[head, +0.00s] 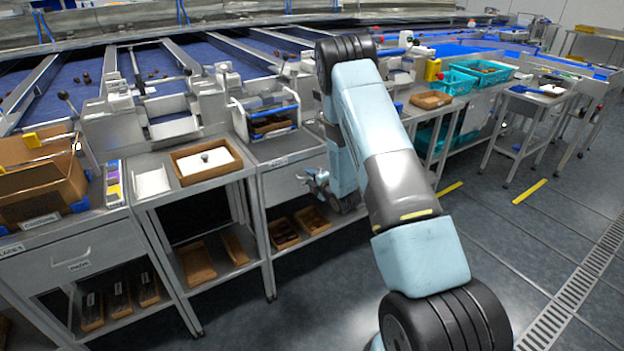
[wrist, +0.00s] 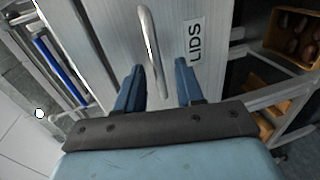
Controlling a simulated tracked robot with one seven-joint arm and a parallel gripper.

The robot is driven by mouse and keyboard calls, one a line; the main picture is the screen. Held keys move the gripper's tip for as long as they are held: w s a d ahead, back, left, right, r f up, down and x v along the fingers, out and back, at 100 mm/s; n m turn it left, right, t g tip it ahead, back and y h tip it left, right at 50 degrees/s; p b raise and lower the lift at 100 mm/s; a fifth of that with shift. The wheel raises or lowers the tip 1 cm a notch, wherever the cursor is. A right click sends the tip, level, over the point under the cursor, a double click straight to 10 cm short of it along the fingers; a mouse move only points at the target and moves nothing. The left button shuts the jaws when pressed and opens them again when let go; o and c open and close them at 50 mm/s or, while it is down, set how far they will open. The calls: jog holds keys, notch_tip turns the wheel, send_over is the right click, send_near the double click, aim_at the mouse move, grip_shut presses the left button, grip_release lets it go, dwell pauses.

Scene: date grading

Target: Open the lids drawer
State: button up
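The lids drawer (wrist: 105,45) has a pale grey front with a LIDS label (wrist: 194,40) in the wrist view. In the head view its front (head: 283,186) is under the bench top, left of my arm, and looks closed. Its bar handle (wrist: 152,48) is a curved metal pull. My gripper (wrist: 158,84) is open, with one blue finger on each side of the handle's near end. I cannot tell whether either finger touches it. In the head view my gripper (head: 316,184) is at the drawer front, and my arm hides the area to its right.
A shelf with brown boxes (head: 284,234) is below the drawer. A bench with a wooden tray (head: 206,160) stands to the left, and another drawer (head: 75,255) is further left. Teal crates (head: 450,82) are on the right-hand bench. The floor in front is clear.

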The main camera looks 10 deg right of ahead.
jog(key=shift+c, duration=0.5)
jog(key=c, duration=0.6)
jog(key=shift+f, duration=0.1)
dwell(0.7)
